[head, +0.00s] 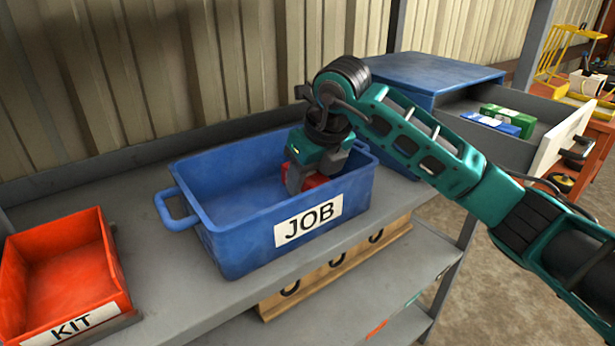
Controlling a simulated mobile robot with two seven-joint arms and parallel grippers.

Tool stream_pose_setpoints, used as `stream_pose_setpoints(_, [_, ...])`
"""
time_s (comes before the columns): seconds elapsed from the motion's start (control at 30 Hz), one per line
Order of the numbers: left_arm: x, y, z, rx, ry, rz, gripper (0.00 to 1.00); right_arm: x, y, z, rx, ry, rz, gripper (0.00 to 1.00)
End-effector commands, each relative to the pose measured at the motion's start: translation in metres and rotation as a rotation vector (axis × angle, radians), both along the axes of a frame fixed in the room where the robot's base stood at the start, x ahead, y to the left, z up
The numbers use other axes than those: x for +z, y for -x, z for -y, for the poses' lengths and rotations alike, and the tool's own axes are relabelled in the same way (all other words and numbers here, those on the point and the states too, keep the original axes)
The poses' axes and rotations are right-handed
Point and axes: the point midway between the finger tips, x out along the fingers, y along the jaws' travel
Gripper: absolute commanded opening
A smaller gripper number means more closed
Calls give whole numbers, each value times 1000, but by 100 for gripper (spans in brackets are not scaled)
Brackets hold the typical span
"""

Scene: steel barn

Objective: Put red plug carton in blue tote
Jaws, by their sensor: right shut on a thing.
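A blue tote (215,236) with a white JOB label stands on the grey shelf. My right gripper (302,184) reaches down inside the tote, towards its right end. It is shut on the red plug carton (315,181), which shows as a small red patch between and beside the fingers. Most of the carton is hidden by the gripper and the tote's front wall. I cannot tell whether the carton touches the tote floor. My left gripper is not in view.
An orange-red KIT bin (62,262) sits at the left and looks empty. A blue cabinet (420,72) at the right has an open drawer (549,134) holding a green carton (508,115) and a blue carton (490,124).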

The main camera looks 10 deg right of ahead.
Motion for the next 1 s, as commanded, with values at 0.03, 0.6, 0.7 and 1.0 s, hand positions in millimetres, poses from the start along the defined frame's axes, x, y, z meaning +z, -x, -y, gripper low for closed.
stream_pose_setpoints(0.03, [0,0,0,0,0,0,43,-3,0,0,0,0,1,16])
stream_pose_setpoints(0.6, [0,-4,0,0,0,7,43,-5,0,0,0,0,1,70])
stream_pose_setpoints(0.7, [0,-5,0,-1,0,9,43,-5,0,0,0,0,1,72])
stream_pose_setpoints(1.0, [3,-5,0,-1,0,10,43,5,1,1,0,-2,5,72])
